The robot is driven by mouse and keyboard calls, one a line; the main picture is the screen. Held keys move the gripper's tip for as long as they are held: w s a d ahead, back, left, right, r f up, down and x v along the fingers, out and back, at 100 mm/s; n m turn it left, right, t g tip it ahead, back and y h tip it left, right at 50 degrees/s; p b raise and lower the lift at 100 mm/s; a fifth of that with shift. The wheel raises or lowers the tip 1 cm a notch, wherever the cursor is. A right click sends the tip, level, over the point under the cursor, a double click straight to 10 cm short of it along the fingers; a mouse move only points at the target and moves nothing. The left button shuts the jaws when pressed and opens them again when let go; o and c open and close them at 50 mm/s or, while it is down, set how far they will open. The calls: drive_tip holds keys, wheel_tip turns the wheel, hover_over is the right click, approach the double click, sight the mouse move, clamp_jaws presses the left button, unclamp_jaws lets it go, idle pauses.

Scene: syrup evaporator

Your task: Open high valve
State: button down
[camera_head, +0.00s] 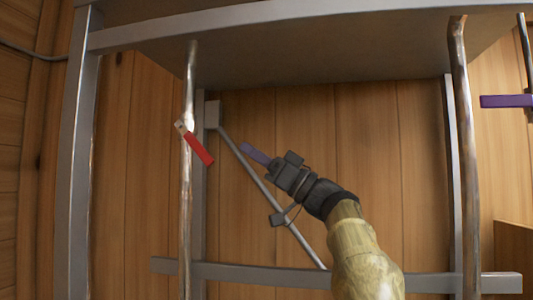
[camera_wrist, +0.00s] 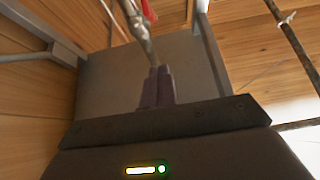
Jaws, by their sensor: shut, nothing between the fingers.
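A red valve handle (camera_head: 197,145) sits on the vertical metal pipe at the left of the head view, slanting down to the right from the pipe. In the wrist view the red handle (camera_wrist: 148,10) shows at the top edge, next to a metal pipe, and is partly cut off. A purple valve handle (camera_head: 506,101) lies level on another pipe at the far right of the head view. My gripper (camera_head: 246,149) is shut and empty, right of the red handle and apart from it. Its purple fingers (camera_wrist: 158,72) are together in the wrist view. The pictures do not label either valve as high.
A grey metal frame surrounds the space, with a top beam (camera_head: 250,25), a diagonal brace (camera_head: 250,166) behind my gripper and a lower crossbar (camera_head: 230,272). Another vertical pipe (camera_head: 466,170) stands at right. A wooden wall (camera_head: 375,140) is behind.

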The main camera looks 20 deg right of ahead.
sight(193, 142)
drive_tip(key=w+a+p, duration=0.2)
drive_tip(key=w+a, duration=0.2)
drive_tip(key=a, duration=0.1)
drive_tip(key=shift+a+p, duration=0.3)
drive_tip(key=shift+p, duration=0.1)
drive_tip(key=shift+w+f, duration=0.1)
drive_tip(key=shift+w, duration=0.05)
